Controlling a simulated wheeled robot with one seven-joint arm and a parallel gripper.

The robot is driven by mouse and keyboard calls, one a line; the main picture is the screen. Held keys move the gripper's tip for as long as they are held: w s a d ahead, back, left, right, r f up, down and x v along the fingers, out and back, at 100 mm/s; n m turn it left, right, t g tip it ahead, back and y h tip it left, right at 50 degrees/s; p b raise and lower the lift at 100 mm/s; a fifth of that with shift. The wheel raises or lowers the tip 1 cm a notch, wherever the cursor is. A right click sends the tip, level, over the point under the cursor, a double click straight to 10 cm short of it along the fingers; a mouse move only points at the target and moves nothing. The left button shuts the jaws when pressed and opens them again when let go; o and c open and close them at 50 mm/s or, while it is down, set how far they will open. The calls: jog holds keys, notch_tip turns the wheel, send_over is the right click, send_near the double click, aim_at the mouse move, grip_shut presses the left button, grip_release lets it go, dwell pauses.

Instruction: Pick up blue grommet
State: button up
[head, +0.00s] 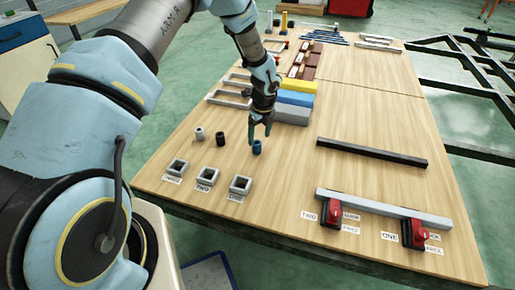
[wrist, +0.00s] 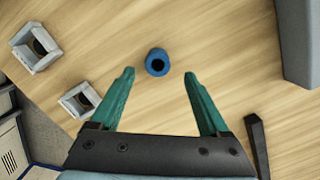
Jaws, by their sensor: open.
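The blue grommet (head: 257,147) is a small blue ring standing on the wooden table just below my gripper (head: 260,133). In the wrist view the blue grommet (wrist: 157,62) shows its dark round hole and sits a little beyond the fingertips, between their lines. My gripper (wrist: 158,75) is open, with a green finger on each side and nothing between them. The fingers do not touch the grommet.
A black grommet (head: 221,139) and a grey grommet (head: 199,134) stand to the left. Several square metal sockets (head: 208,178) sit in front. Blue and yellow blocks (head: 297,98) lie behind. A black bar (head: 372,151) and a grey bar (head: 383,207) lie to the right.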

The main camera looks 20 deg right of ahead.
aim_at(257, 142)
jog(key=f, duration=0.4)
jog(key=shift+w+a, duration=0.25)
jog(key=shift+w, duration=0.15)
jog(key=shift+c, duration=0.2)
grip_shut()
